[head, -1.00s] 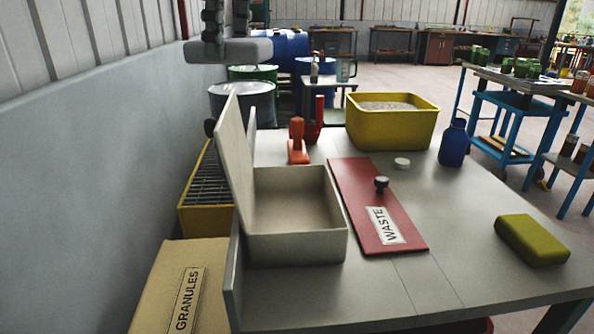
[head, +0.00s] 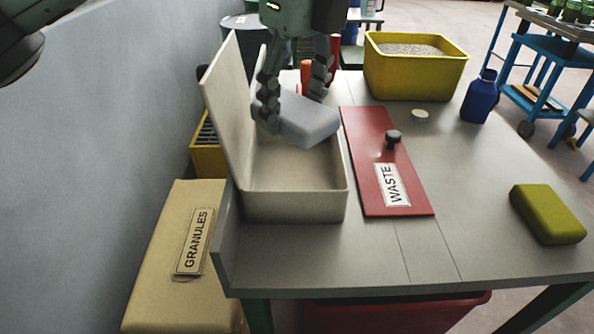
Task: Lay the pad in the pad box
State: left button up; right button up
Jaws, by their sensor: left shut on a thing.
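The pad (head: 308,123) is a pale grey block in the head view. My left gripper (head: 290,106) points down and is shut on it, holding it tilted over the back part of the pad box. The pad box (head: 295,207) is an open beige box on the table, with its lid (head: 228,115) standing up on the left side. The visible part of its floor is bare. The pad and gripper hide the back of the box. My right gripper is not in view.
A red waste lid (head: 383,160) with a dark knob lies right of the box. An olive sponge-like block (head: 547,213), a blue bottle (head: 479,97) and a yellow tub (head: 415,72) stand on the table (head: 400,261). A granules bin (head: 180,255) is at left.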

aim_at(294, 188)
pick_arm(q)
notch_tip(294, 188, down, 12)
jog(key=shift+f, duration=0.15)
jog(key=o, duration=1)
jog(key=r, duration=0.8)
jog(key=s+d+r, duration=0.1)
jog(key=r, duration=0.3)
